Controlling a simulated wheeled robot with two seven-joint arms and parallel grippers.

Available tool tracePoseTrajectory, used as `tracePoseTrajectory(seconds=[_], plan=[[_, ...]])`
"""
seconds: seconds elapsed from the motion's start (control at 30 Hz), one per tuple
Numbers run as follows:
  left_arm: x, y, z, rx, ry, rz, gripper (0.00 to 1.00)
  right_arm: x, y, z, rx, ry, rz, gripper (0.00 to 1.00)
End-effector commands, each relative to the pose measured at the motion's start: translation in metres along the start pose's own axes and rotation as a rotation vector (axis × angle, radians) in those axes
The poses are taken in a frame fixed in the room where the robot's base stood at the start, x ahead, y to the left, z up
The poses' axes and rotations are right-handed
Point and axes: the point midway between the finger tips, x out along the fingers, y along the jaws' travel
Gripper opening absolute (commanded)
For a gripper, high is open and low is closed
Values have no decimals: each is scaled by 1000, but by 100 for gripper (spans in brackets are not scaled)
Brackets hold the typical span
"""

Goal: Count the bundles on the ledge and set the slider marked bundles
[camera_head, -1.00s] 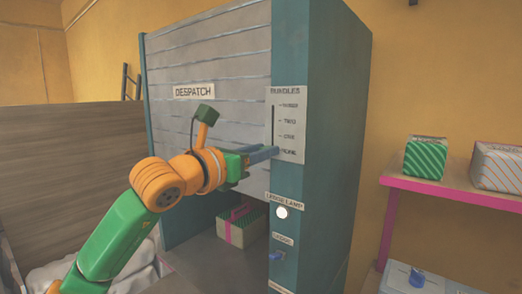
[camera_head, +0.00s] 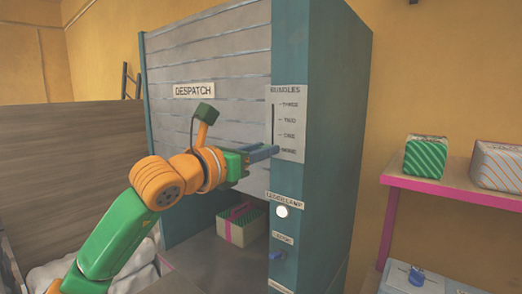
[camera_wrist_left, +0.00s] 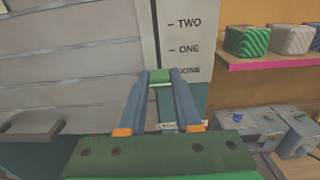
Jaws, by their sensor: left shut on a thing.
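The slider panel marked BUNDLES (camera_head: 297,122) is on the front of the teal cabinet, with marks three, two, one and none. My left gripper (camera_head: 262,153) is at its lower end, by the none mark. In the left wrist view the gripper's fingers (camera_wrist_left: 160,80) are shut on a small green slider knob (camera_wrist_left: 160,75), just left of the none mark. A striped bundle with a pink ribbon (camera_head: 238,228) sits in the opening below the grey shutter (camera_head: 215,120). The gripper and arm hide part of the shutter's lower edge. My right gripper is not in view.
A pink shelf (camera_head: 440,190) at the right holds a green striped bundle (camera_head: 425,157) and a pale wrapped one (camera_head: 497,168). Below the slider are a lit white lamp (camera_head: 282,212) and a blue knob (camera_head: 277,256). A wooden panel (camera_head: 70,170) stands at left.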

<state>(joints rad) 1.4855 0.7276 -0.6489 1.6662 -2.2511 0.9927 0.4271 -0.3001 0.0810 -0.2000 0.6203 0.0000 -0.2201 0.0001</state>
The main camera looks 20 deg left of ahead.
Motion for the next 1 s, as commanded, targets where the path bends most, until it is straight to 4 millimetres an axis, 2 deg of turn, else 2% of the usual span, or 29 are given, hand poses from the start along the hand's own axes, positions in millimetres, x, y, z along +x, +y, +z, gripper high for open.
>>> tracePoseTrajectory(seconds=[0.43, 0.53, 0.7, 0.97, 1.0], plan=[[0, 0, 0, 0, -1, 0, 0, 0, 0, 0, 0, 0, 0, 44], [0, 0, 8, -1, -2, -1, 0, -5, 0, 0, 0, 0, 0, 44], [0, 0, 32, -1, -2, -1, 0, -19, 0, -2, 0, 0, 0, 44], [0, 0, 30, -1, -1, 0, 0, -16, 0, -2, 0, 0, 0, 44], [0, 0, 30, 0, -1, 0, 40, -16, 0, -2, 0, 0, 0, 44]])
